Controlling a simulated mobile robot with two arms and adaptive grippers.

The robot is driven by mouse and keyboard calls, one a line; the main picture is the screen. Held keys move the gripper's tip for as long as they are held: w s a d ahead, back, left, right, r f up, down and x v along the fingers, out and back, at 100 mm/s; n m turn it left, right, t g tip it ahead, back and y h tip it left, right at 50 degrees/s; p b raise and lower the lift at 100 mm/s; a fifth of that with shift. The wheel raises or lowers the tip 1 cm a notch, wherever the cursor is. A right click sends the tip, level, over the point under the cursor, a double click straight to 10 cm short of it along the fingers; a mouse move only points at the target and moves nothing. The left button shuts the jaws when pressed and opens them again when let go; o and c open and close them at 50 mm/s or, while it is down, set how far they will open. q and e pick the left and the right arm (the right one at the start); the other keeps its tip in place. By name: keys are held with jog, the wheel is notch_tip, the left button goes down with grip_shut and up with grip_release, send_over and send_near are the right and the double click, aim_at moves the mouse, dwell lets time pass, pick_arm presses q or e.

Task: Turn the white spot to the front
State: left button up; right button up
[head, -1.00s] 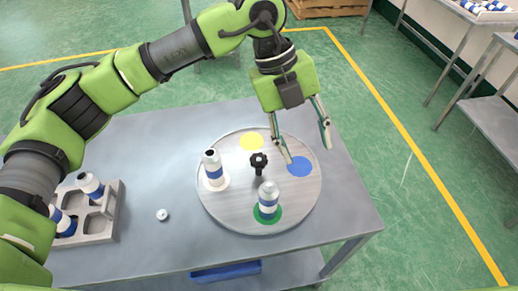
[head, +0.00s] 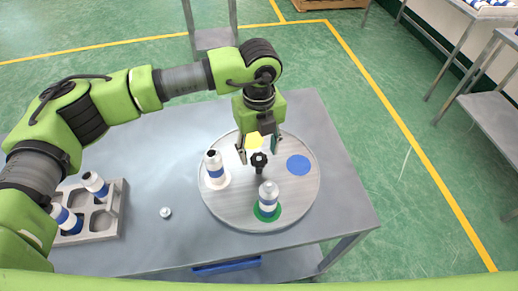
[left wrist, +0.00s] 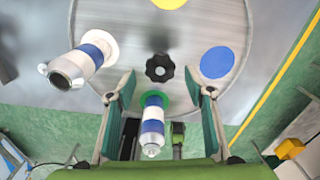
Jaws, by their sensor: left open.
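The round grey turntable (head: 228,215) lies on the table. It bears a white spot (head: 222,184) at its left, a green spot (head: 276,217) at its front, a blue spot (head: 299,165) at its right and a yellow spot (head: 254,139) at its back. One can (head: 214,165) stands on the white spot and another can (head: 268,195) on the green spot. A black star knob (head: 259,160) rises at the centre. My left gripper (head: 258,155) is open above the knob, which shows between its fingers in the left wrist view (left wrist: 160,68). My right gripper is out of view.
A grey rack (head: 108,218) with several cans stands on the table (head: 150,150) at the left. A small white cap (head: 165,212) lies between rack and turntable. A blue bin (head: 227,268) sits below the front edge.

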pick_arm(q)
jog(key=shift+f, duration=1.1)
grip_shut()
